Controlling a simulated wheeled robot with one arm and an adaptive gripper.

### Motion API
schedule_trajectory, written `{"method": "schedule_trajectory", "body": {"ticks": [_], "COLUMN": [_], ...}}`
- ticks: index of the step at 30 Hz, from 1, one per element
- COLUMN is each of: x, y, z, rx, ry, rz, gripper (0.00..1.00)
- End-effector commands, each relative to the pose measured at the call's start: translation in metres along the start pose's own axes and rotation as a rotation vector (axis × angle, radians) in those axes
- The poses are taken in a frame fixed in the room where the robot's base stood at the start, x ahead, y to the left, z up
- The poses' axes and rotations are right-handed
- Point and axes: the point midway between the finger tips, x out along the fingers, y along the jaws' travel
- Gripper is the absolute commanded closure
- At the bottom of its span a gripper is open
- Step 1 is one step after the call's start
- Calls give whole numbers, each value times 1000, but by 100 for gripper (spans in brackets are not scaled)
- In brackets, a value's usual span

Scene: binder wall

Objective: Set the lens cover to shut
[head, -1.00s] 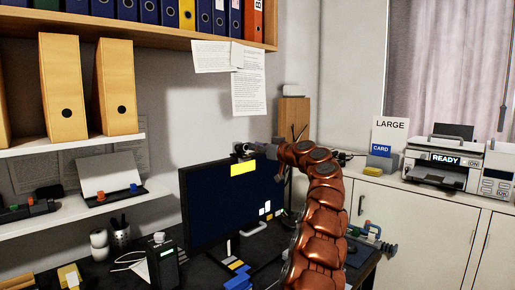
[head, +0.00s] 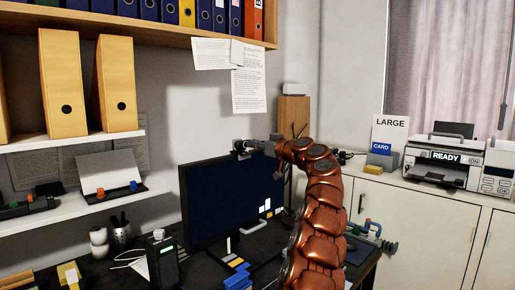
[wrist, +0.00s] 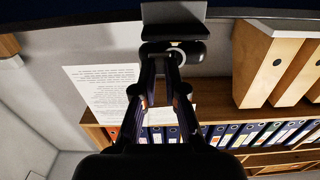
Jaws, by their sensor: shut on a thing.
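A small dark webcam (head: 239,147) sits on the top edge of the black monitor (head: 230,200). It shows in the wrist view (wrist: 192,52) as a dark rounded body with a pale ring, under a flat dark bracket. My gripper (head: 258,147) reaches it from the right in the head view. In the wrist view my gripper (wrist: 166,66) has its two fingers close together at the webcam's front, shut on a small part there that I take as the lens cover. The fingers hide most of that part, so its position cannot be read.
Paper sheets (head: 249,90) hang on the wall behind the monitor. A shelf (head: 140,22) of binders runs above. Blue and yellow blocks (head: 238,275) lie on the desk below. A printer (head: 440,160) stands on the white cabinet at right.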

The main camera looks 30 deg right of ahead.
Motion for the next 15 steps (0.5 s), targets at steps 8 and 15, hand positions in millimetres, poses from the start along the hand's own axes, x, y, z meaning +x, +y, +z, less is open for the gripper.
{"method": "schedule_trajectory", "body": {"ticks": [8,15], "x": [2,3], "y": [-18,-19], "z": [3,1], "rx": [0,0], "ry": [1,-1], "rz": [-1,-2], "gripper": [100,100]}}
